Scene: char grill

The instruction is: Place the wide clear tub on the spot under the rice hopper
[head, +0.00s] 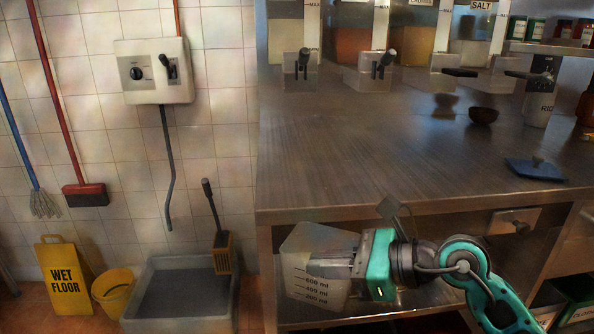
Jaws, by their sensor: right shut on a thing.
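A wide clear tub (312,287) with ml markings is in the lower middle of the head view, in front of the shelf space under the steel counter. My right gripper (350,262) reaches in from the right and is shut on the tub's right side. The tub looks slightly tilted. A row of hoppers stands along the back of the counter: the leftmost (285,32) has pale contents. Its label is out of view, so I cannot tell whether it is the rice hopper. The counter under it is bare. My left gripper is not in view.
The steel counter (370,150) is mostly clear. A drawer (515,221) is below. A grey sink (180,290) and yellow sign (64,280) stand left.

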